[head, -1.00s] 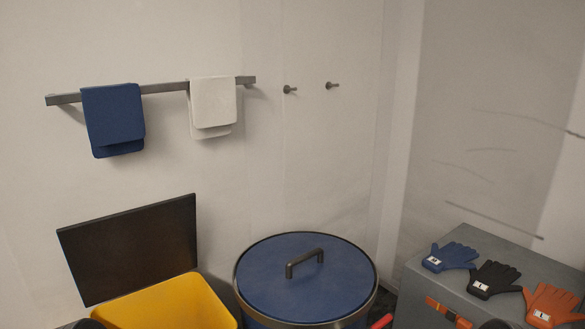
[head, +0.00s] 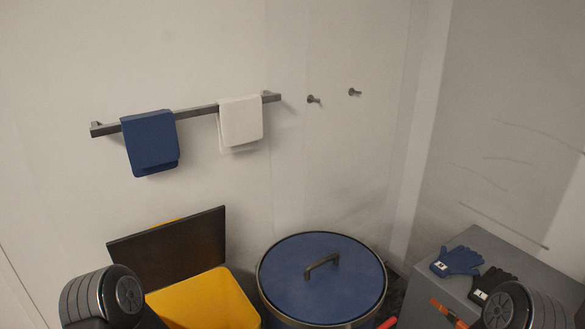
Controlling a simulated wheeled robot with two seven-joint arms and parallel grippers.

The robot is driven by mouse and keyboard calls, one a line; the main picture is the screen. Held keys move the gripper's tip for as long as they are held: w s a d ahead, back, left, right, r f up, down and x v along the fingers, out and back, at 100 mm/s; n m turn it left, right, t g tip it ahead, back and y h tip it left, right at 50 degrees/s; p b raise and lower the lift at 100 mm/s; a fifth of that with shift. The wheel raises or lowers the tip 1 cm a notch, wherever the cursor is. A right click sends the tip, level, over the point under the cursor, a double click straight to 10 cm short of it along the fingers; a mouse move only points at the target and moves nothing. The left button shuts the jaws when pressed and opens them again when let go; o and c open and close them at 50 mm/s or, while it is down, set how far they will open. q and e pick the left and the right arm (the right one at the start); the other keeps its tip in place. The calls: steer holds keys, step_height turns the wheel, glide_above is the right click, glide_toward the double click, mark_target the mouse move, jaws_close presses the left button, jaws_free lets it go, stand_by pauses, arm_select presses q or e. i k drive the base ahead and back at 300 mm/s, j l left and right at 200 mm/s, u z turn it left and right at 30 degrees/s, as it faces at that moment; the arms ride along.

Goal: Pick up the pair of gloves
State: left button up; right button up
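Gloves lie on top of a grey cabinet (head: 520,266) at the right in the head view. A blue glove (head: 457,261) with a white label is nearest the back left. A black glove (head: 487,282) lies beside it, partly hidden behind my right arm. Parts of my arms show at the bottom left and bottom right. Neither gripper's fingers are in view.
A blue-lidded round drum (head: 300,285) stands in the middle. An open yellow bin (head: 205,300) with a dark lid (head: 170,245) stands left of it. A wall rail (head: 195,112) holds a blue towel (head: 150,142) and a white towel (head: 240,120). Two hooks are beside it.

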mark_target(459, 261)
steer(key=u, duration=0.85)
steer(key=z, duration=1.85)
steer(key=i+z, duration=0.45)
steer(key=i+j, duration=0.05)
steer(key=i, duration=0.05)
